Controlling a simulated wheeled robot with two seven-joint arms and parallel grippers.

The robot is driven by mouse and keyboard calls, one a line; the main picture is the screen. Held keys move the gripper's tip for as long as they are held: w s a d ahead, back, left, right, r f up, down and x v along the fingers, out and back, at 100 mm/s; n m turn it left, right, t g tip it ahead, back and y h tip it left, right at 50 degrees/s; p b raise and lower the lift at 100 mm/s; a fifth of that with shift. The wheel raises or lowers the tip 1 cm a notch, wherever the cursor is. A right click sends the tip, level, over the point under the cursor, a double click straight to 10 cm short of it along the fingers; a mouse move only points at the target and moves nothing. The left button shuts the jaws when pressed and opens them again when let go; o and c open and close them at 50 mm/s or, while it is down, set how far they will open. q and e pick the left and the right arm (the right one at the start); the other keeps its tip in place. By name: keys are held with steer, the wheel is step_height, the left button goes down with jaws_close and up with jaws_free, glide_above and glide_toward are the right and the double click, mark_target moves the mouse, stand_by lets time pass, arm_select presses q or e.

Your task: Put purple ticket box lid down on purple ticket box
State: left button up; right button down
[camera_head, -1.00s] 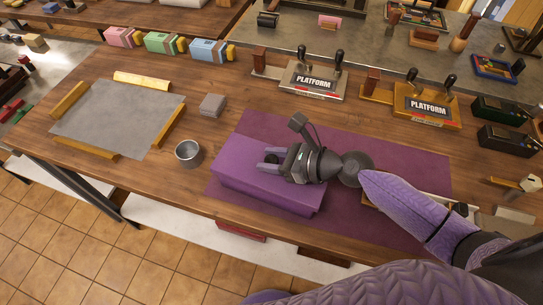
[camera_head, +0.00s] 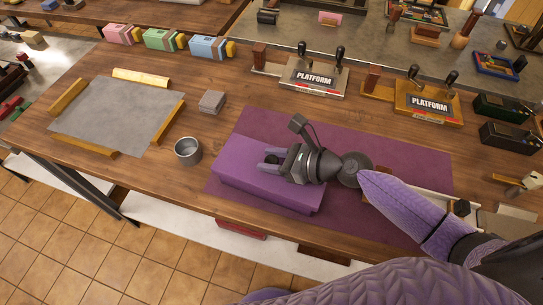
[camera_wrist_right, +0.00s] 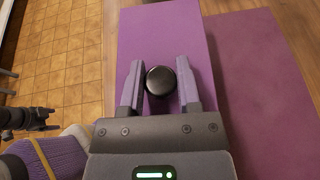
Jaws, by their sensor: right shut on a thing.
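The purple ticket box (camera_head: 262,190) lies on a darker purple mat near the table's front edge. Its purple lid (camera_head: 238,150) appears to lie on top of it; I see no clear gap, but the seam is hard to make out. The lid also shows in the right wrist view (camera_wrist_right: 160,30), with a round black knob (camera_wrist_right: 161,81) on it. My right gripper (camera_head: 265,161) is over the lid. Its two fingers are shut on the knob, one on each side.
The purple mat (camera_head: 400,160) has free room right of the box. A metal cup (camera_head: 188,152) stands left of it, and a grey block (camera_head: 212,101) lies behind the cup. Two platform presses (camera_head: 314,78) (camera_head: 428,101) stand at the back.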

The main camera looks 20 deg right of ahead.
arm_select(q)
steer(key=shift+a, duration=0.15)
arm_select(e)
steer(key=shift+f, duration=0.1)
steer(key=shift+c, duration=1.2)
jaws_free()
steer(key=shift+s+d, duration=0.1)
steer(key=v, duration=0.8)
steer(key=shift+s+d+p, duration=0.2)
steer(key=shift+d+p, duration=0.05)
steer(key=shift+p, duration=0.15)
steer(key=shift+s+d+r, duration=0.3)
steer(key=shift+d, duration=0.1)
arm_select(q)
steer(key=shift+r, duration=0.3)
